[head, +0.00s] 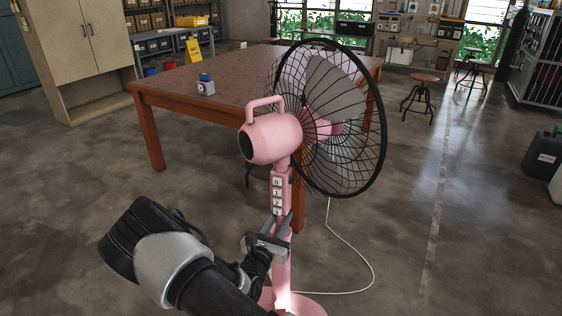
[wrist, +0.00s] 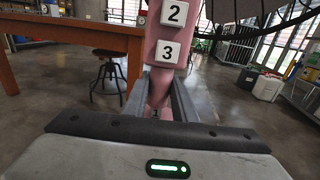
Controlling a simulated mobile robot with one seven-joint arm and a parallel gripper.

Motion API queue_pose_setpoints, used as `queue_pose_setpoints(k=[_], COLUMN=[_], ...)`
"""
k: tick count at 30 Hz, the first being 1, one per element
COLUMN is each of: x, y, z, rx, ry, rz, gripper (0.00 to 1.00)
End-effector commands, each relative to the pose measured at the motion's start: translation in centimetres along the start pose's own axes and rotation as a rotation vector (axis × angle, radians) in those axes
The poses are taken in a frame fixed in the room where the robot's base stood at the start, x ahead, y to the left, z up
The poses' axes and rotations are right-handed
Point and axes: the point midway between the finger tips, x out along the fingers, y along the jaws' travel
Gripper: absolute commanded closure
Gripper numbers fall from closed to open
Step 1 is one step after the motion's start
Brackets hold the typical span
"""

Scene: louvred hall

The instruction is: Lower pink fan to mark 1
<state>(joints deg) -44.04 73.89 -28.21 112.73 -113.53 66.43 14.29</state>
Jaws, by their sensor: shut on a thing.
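The pink fan (head: 270,138) stands on the floor, upright, with a dark round wire cage facing right and a handle on its pink motor housing. White number plates run down its pole below the head; in the wrist view I read 2 (wrist: 174,13) above 3 (wrist: 167,52), and the upper plates are out of that view. My gripper (head: 279,227) is shut on the pink pole just below plate 3. In the wrist view its grey fingers lie either side of the pole (wrist: 160,88). My arm hides part of the fan's base (head: 305,305).
A brown table (head: 235,85) stands close behind the fan, with a small blue-topped device (head: 206,85) on it. A white cord (head: 345,240) lies on the floor to the right. Stools (head: 425,92) stand further back. The floor at right is mostly clear.

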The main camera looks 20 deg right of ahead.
Motion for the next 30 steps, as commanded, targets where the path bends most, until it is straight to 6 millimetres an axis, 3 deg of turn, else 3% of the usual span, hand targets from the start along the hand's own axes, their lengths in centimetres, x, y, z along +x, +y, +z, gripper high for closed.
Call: queue_pose_setpoints(k=[1, 2, 5, 6, 16, 30], x=[-0.1, -0.1, -0.1, -0.1, -0.6, -6.1], y=[0.0, 0.0, 0.0, 0.0, 0.0, 0.1], z=[0.1, 0.1, 0.2, 0.2, 0.4, 0.5], rx=[0.002, 0.001, 0.001, 0.001, 0.0, -0.001], ry=[0.004, 0.005, 0.004, 0.004, 0.002, 0.001], rz=[-0.001, -0.001, -0.001, -0.001, 0.0, 0.001], gripper=[1.0, 0.72, 0.55, 0.54, 0.54, 0.54])
